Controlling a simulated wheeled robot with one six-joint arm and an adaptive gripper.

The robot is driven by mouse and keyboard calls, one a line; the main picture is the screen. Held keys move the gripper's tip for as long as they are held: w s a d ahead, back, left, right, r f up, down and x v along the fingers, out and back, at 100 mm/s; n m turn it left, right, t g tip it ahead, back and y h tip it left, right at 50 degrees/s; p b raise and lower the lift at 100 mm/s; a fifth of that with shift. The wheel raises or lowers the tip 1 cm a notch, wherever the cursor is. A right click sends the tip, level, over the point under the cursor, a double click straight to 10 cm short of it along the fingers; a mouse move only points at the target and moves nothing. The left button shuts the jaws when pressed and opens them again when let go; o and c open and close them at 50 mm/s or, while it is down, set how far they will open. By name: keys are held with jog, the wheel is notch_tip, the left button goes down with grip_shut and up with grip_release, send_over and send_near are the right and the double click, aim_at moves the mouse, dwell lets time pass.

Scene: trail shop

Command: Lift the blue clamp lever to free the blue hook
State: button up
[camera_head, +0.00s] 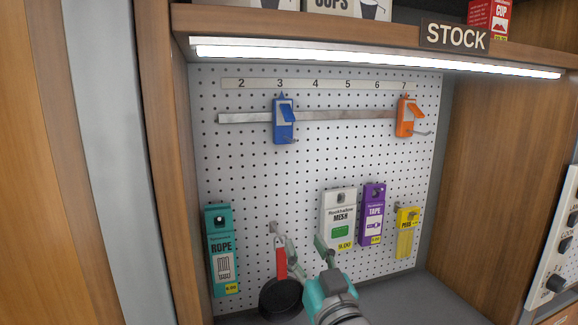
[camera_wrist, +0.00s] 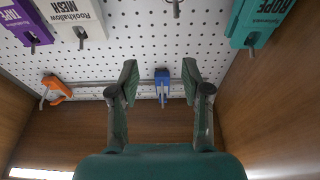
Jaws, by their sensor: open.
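The blue hook (camera_head: 282,132) is clamped on the grey metal rail (camera_head: 350,115) near the 3 mark. Its blue clamp lever (camera_head: 287,112) slants down across its front. My gripper (camera_head: 306,248) is low in front of the pegboard, well below the blue hook and apart from it. In the wrist view, which looks upside down, my open gripper (camera_wrist: 160,76) has empty space between its fingers. The blue hook (camera_wrist: 162,84) shows between them there, farther off. The lever is too small to make out clearly in that view.
An orange hook (camera_head: 405,118) sits on the rail near 7. Below hang a rope pack (camera_head: 221,250), a black pan (camera_head: 281,298) with a red handle, a mesh pack (camera_head: 339,215), a purple tape pack (camera_head: 372,212) and a yellow pack (camera_head: 407,230). The board around the blue hook is clear.

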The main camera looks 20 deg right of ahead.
jog(key=t, duration=0.2)
send_near(291, 120)
jog(key=x, duration=1.1)
grip_shut()
